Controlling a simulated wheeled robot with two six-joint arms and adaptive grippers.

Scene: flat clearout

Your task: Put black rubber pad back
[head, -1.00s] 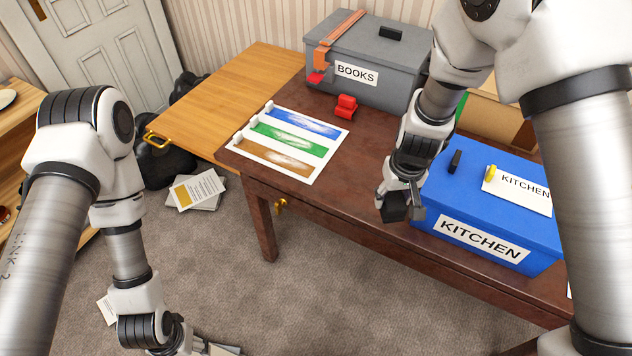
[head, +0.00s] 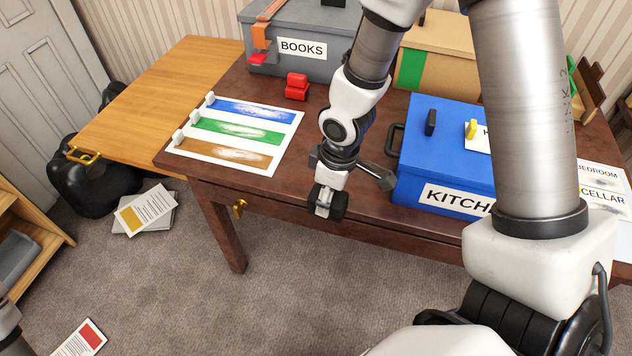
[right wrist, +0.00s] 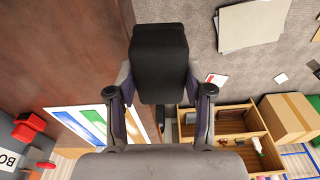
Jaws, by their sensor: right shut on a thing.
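My right gripper (head: 326,205) is shut on a black pad (right wrist: 160,62). In the right wrist view the pad sits between the two fingers and sticks out past them. In the head view the pad (head: 340,206) is a small dark block at the fingertips, in front of the dark table's front edge, left of the blue box. The height of the pad over the table is hard to tell. My left gripper is outside the head view; only a bit of its arm shows at the lower left.
The blue KITCHEN box (head: 446,160) stands right of the gripper. A sheet with coloured stripes (head: 233,136), a red object (head: 297,87) and the grey BOOKS box (head: 303,40) are to the left and back. A cardboard box (head: 455,57) stands behind. Papers (head: 145,210) lie on the floor.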

